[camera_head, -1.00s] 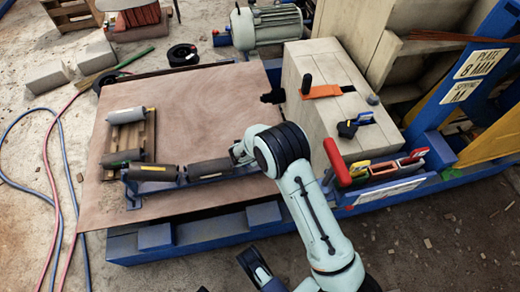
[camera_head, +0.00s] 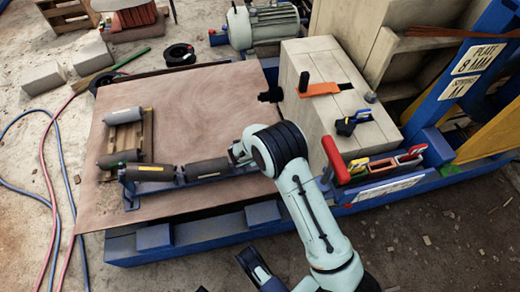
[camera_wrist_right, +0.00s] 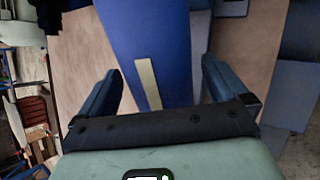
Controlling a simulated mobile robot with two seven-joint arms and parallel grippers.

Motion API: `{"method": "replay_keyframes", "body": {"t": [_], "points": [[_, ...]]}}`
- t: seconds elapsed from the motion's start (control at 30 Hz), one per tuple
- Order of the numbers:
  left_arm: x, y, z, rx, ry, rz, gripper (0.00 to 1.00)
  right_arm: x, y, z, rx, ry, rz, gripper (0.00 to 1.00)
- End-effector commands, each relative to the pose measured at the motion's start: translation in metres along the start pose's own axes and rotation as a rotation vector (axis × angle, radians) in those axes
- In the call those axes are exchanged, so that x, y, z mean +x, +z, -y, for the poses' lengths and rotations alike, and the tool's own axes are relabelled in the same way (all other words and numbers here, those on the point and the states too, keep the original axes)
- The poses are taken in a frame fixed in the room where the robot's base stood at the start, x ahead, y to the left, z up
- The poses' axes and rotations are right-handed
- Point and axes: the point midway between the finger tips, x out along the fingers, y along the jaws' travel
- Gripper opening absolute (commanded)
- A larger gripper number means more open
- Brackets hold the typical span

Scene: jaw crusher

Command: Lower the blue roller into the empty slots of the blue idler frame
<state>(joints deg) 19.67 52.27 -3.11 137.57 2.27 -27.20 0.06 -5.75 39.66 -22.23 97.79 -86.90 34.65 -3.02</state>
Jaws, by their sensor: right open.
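The blue idler frame (camera_head: 131,197) lies on the brown sheet, with dark rollers (camera_head: 207,168) in its left and middle parts. Its right end is hidden behind my right arm. My right gripper (camera_head: 238,153) is over that end, its fingers hard to make out there. In the right wrist view my right gripper (camera_wrist_right: 160,88) is open. Below and between its fingers is a wide blue body with a pale strip, which looks like the blue roller (camera_wrist_right: 120,35); I cannot tell how it sits in the slots. My left gripper (camera_head: 228,272) is at the bottom edge, open and apart from the frame.
A small pallet (camera_head: 149,125) with grey rollers stands left on the brown sheet (camera_head: 205,110). A pale block (camera_head: 325,105) with clamps and a tool rack (camera_head: 385,168) with a red handle stand right of my arm. Blue base beams (camera_head: 205,235) run along the front.

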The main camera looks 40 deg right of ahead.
Motion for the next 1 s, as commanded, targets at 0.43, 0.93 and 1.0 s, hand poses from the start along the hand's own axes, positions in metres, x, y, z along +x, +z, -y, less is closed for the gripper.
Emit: {"method": "replay_keyframes", "body": {"t": [0.43,0.93,1.0], "points": [[-0.018,0.007,0.000,-0.002,-0.003,0.008,0.00,-0.070,0.001,-0.003,0.001,0.005,-0.004,1.00],[-0.044,-0.026,-0.029,0.033,0.052,-0.115,0.00,-0.135,0.001,-0.001,0.003,0.003,0.002,1.00],[-0.044,-0.027,-0.029,0.033,0.052,-0.117,0.00,-0.135,0.001,-0.001,0.002,0.003,0.002,1.00]]}}
